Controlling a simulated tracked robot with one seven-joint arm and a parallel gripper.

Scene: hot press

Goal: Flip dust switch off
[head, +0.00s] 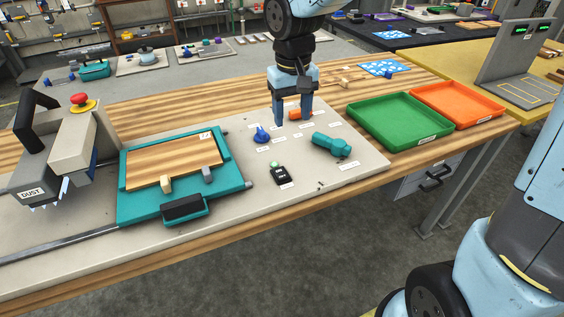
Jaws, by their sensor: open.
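A small black switch box (281,175) with a green top part and white lettering too small to read lies on the grey board, right of the teal press plate. A "DUST" label (32,193) shows on the grey machine at the far left. My gripper (293,122) points down with its two fingers apart, above and behind the black switch box. An orange piece (295,114) shows between the fingers; I cannot tell whether they touch it. I see no contact between my gripper and the switch box.
The teal plate (235,169) with a wooden board is to the left. A green tray (399,143) and an orange tray (457,121) are to the right.

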